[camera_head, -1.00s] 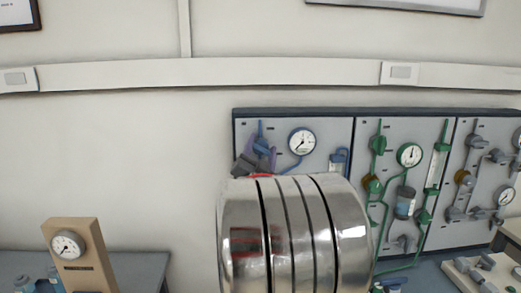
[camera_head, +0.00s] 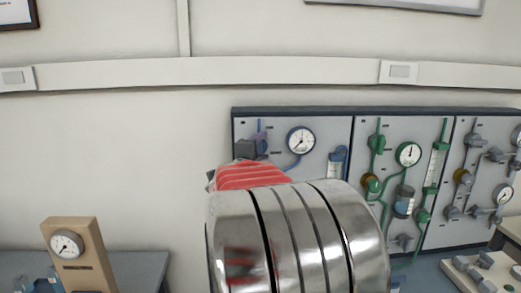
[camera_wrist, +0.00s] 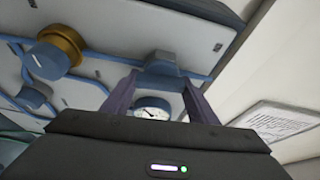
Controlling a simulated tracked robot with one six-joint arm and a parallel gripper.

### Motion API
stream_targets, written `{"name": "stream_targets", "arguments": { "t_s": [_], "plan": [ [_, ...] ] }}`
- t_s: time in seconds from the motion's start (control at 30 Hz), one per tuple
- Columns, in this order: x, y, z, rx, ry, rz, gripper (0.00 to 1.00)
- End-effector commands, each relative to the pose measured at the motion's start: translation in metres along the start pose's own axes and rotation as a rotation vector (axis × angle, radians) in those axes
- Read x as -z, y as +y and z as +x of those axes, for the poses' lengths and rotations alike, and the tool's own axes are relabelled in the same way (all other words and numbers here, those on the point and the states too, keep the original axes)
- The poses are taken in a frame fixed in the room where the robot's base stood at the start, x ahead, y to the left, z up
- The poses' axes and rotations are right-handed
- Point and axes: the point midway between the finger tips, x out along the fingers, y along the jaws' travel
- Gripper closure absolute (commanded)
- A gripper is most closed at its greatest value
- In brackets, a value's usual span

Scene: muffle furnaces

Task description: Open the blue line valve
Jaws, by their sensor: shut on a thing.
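The blue line runs on the left panel (camera_head: 330,125) in the head view, with a round gauge (camera_head: 301,140) beside it. In the wrist view, my gripper (camera_wrist: 160,80) has its two purple fingers on either side of a blue valve handle (camera_wrist: 160,68) and is shut on it. The blue-rimmed gauge (camera_wrist: 152,107) shows between the fingers.
A brass-collared blue knob (camera_wrist: 58,50) and blue pipes are near my gripper. In the head view, a green-line panel (camera_head: 405,180) and a grey-line panel (camera_head: 485,180) stand to the right. A wooden gauge stand (camera_head: 75,255) is on the left bench.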

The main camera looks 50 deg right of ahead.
Motion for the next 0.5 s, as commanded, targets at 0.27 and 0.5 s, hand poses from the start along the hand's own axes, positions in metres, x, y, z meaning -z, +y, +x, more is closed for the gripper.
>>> {"name": "stream_targets", "arguments": {
  "t_s": [0.27,0.5],
  "plan": [
    [0.003,0.0021,0.001,-0.038,0.007,0.089,0.69],
    [0.0031,0.0031,0.0011,-0.045,0.007,0.103,0.69]
  ]
}}
